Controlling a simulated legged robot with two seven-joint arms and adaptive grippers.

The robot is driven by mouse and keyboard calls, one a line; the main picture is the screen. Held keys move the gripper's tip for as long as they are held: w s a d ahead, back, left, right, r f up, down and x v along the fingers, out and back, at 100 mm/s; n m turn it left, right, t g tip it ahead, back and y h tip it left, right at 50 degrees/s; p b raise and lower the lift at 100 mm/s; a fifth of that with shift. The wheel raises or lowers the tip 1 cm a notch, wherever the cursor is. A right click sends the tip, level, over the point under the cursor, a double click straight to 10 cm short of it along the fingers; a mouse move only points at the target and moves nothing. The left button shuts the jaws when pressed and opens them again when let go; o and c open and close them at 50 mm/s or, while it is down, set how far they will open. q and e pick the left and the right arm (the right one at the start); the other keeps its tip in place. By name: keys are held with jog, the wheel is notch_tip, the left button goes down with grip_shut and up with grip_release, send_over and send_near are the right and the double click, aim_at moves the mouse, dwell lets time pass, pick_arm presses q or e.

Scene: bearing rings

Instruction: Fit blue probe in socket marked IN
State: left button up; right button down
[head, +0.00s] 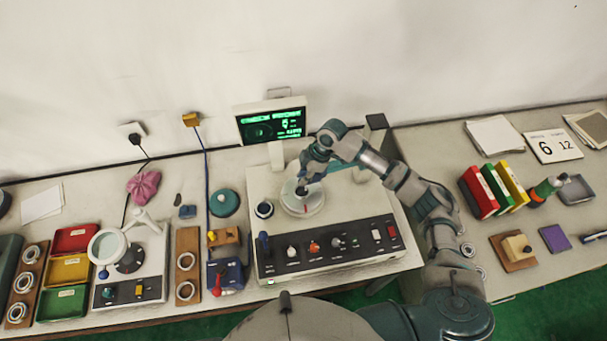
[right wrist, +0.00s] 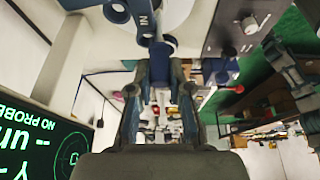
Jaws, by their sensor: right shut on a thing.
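My right gripper (head: 303,186) points down over the round white plate (head: 303,203) on top of the large bench instrument. In the right wrist view its two fingers (right wrist: 160,72) are closed on a dark blue piece (right wrist: 162,47), which looks like the blue probe. Beyond the fingertips is a blue-grey part (right wrist: 145,19) with a mark that appears to end in N, probably the socket marked IN. I cannot tell whether the probe touches it. The screen (right wrist: 40,135) reads "NO PROBE". My left gripper is out of view.
The instrument (head: 325,250) has knobs and switches along its front, with a lit monitor (head: 272,125) behind. A blue box (head: 225,276), wooden ring boards (head: 187,265) and a magnifier stand (head: 108,246) are at left. Coloured binders (head: 495,190) stand at right.

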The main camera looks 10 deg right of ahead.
jog(key=shift+f, duration=0.95)
jog(key=c, duration=1)
grip_release()
jog(key=v, duration=1.2)
jog(key=shift+f, duration=0.1)
